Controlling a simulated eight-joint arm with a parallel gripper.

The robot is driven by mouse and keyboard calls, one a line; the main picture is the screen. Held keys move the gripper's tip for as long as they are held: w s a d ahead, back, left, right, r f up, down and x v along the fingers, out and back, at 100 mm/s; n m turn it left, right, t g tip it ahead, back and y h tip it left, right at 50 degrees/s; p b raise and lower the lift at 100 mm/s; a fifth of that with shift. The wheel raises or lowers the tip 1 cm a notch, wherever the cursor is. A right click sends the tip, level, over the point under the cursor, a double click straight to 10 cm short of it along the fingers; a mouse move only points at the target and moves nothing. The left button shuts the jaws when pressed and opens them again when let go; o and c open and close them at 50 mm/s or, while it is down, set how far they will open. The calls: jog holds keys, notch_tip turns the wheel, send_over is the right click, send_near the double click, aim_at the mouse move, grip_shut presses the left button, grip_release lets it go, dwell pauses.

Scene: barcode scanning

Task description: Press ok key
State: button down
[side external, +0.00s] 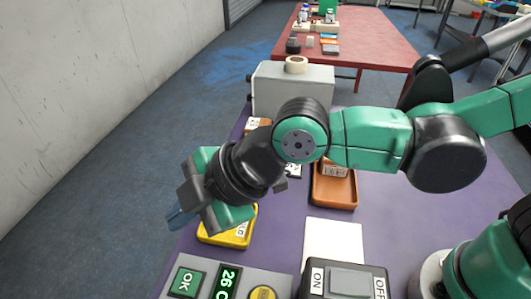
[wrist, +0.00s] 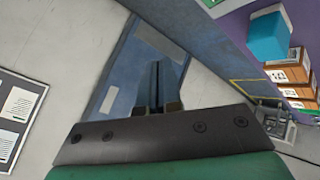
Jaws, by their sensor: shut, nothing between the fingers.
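The OK key (side external: 186,282) is a dark green square with white "OK" letters, on a grey panel at the lower left of the side external view. A green "26" display (side external: 226,284) and a round yellow button (side external: 263,293) sit to its right. My gripper (side external: 180,219) is shut and empty, up and slightly left of the OK key in that picture and apart from it. In the wrist view my gripper's closed fingers (wrist: 158,75) show in the middle. The OK key is not visible there.
A yellow tray (side external: 217,240) holding a labelled item is partly behind my gripper. A brown tray (side external: 345,205) with a box, a white sheet (side external: 333,242) and an ON/OFF switch box (side external: 350,282) are to the right. A grey box (side external: 280,95) stands behind.

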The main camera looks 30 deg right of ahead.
aim_at(192, 280)
jog(key=shift+s+a+f+n+y, duration=0.15)
jog(key=shift+s+a+n, duration=0.2)
jog(key=shift+a, duration=0.2)
jog(key=shift+s+a+n+y, duration=0.15)
jog(key=shift+s+a+n, duration=0.15)
jog(key=shift+a, duration=0.25)
jog(key=shift+w+f, duration=0.1)
jog(key=shift+f, duration=4.35)
jog(key=shift+f, duration=0.4)
jog(key=shift+f, duration=0.45)
jog(key=shift+r, duration=0.9)
